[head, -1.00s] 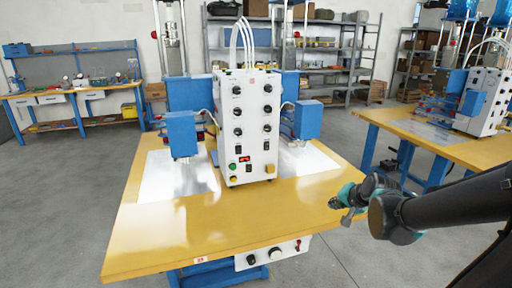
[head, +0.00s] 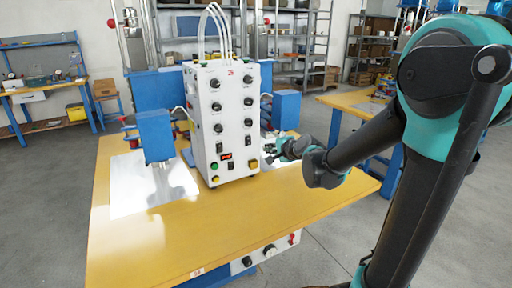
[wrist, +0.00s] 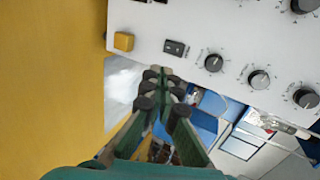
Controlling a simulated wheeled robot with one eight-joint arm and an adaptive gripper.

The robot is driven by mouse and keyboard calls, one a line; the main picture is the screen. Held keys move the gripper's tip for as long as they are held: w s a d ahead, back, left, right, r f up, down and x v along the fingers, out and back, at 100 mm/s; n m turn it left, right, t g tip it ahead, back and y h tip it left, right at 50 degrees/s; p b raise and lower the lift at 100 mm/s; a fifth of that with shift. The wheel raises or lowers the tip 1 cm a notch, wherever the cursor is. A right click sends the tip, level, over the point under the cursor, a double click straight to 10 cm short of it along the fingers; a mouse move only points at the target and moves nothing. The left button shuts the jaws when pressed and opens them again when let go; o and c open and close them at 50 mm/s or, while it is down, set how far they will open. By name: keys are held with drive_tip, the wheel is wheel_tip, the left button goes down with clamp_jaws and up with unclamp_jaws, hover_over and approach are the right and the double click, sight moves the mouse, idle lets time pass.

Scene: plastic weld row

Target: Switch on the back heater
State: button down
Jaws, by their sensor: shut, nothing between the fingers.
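The white control box (head: 222,125) stands on the yellow-topped table, with dark knobs in two columns. Another dark switch (head: 230,167) is low on the left. No label is readable, so I cannot tell which switch is for the back heater. My gripper (head: 270,157) is shut and empty, just right of the box's lower part. In the wrist view its fingertips (wrist: 163,73) are close to the rocker switch, apparently not touching it.
The yellow table (head: 190,235) is clear in front of the box. Blue machine heads (head: 155,135) flank the box. A lower panel (head: 262,255) hangs under the table's front edge. A second yellow table (head: 350,103) stands behind right.

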sight(249, 142)
drive_tip(key=x, duration=0.9)
drive_tip(key=r+x, duration=0.1)
drive_tip(key=x, duration=0.3)
drive_tip(key=shift+w+a+f, duration=0.15)
drive_tip(key=shift+w+a, duration=0.1)
drive_tip(key=shift+w, duration=0.2)
drive_tip(key=shift+w+a+f, duration=0.15)
drive_tip(key=shift+w+a, duration=0.1)
drive_tip(key=shift+w, duration=0.05)
drive_tip(key=shift+r, duration=0.8)
drive_tip(key=shift+s+d, duration=0.1)
drive_tip(key=shift+s+d, duration=0.2)
drive_tip(key=shift+s, duration=0.05)
drive_tip(key=v, duration=1.3)
drive_tip(key=shift+s+d+f, duration=0.15)
drive_tip(key=shift+s+f, duration=0.05)
drive_tip(key=shift+f, duration=0.1)
